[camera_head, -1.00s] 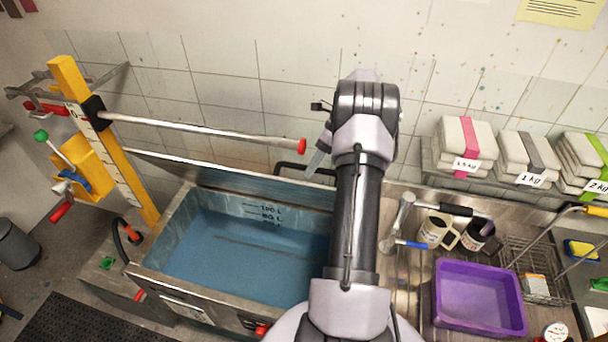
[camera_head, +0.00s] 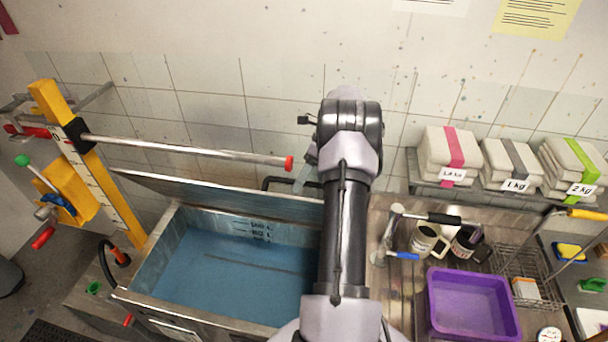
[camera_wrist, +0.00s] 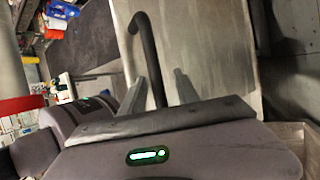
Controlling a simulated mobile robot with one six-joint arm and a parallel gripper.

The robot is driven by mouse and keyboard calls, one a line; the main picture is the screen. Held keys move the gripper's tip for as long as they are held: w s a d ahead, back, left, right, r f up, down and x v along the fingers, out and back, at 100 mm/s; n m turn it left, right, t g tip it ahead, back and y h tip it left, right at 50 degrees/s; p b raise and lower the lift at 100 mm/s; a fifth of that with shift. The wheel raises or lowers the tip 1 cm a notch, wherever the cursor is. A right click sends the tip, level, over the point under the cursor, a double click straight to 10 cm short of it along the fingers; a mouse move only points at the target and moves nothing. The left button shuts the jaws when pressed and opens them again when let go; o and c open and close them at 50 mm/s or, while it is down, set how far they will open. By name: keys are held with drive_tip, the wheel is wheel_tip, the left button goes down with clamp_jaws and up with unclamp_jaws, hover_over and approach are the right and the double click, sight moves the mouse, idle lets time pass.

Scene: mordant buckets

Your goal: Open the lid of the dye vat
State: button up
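The dye vat (camera_head: 160,292) is a metal tank of blue liquid at lower left in the head view. Its metal lid (camera_head: 215,196) stands raised along the tank's back edge, leaving the tank open on top. A dark bar handle (camera_head: 275,181) sticks up from the lid. My gripper (camera_head: 303,180) is at the handle's right end, partly hidden by my arm. In the wrist view, the handle (camera_wrist: 150,50) runs between the two fingers of my gripper (camera_wrist: 167,82), with a gap on the right finger's side. The lid's plate (camera_wrist: 215,60) lies behind.
A yellow post (camera_head: 100,175) with a long metal bar (camera_head: 190,149) stands left, the bar passing above the lid. A purple tub (camera_head: 472,305), mugs (camera_head: 425,241) and a wire rack (camera_head: 525,270) fill the right counter. Weights (camera_head: 450,155) sit on the wall shelf.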

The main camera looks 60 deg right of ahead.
drive_tip(key=p+v, duration=0.2)
drive_tip(key=v, duration=0.9)
drive_tip(key=shift+d+r+p, duration=0.25)
drive_tip(key=shift+p, duration=0.1)
